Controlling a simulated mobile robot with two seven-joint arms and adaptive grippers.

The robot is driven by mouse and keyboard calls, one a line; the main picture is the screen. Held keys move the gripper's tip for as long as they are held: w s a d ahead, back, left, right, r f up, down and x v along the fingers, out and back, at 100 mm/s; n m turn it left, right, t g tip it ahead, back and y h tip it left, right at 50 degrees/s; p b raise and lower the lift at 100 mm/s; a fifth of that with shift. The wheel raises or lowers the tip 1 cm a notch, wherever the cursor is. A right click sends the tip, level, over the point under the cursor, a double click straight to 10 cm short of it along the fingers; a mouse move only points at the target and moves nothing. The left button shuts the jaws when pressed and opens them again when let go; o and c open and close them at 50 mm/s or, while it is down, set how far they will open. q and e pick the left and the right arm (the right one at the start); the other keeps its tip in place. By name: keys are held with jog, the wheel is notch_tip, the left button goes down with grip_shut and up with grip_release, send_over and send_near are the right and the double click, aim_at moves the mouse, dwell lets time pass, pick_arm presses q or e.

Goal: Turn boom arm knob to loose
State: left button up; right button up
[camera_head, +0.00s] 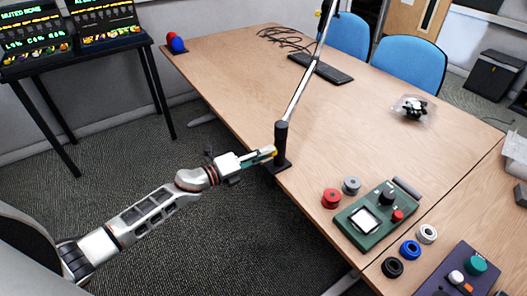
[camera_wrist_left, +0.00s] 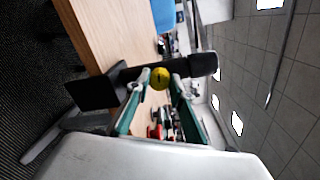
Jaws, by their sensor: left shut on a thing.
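The boom arm stands at the table's left edge, with a black clamp base (camera_head: 281,145) and a silver pole (camera_head: 302,88) leaning up to the right. The base also shows in the left wrist view (camera_wrist_left: 95,92), lying sideways. A round yellow knob (camera_wrist_left: 160,77) sits on the black post. My left gripper (camera_head: 272,152) reaches in from the left at the base. In the left wrist view, its two green-sided fingers (camera_wrist_left: 160,84) are shut on the knob, one on each side. The knob's marking is too small to read. My right gripper is not in view.
The wooden table (camera_head: 240,80) carries a black keyboard (camera_head: 320,68) and loose cables (camera_head: 288,38). A green box (camera_head: 377,222) with several colored spools stands near the front right.

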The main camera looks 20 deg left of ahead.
pick_arm(q)
jog(key=shift+n+p, duration=0.45)
jog(key=shift+n, duration=0.65)
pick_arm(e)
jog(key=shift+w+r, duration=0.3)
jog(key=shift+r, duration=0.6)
pick_arm(q)
jog(key=o, duration=1.1)
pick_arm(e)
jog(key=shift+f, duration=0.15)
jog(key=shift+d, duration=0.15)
pick_arm(q)
jog(key=v, duration=1.2)
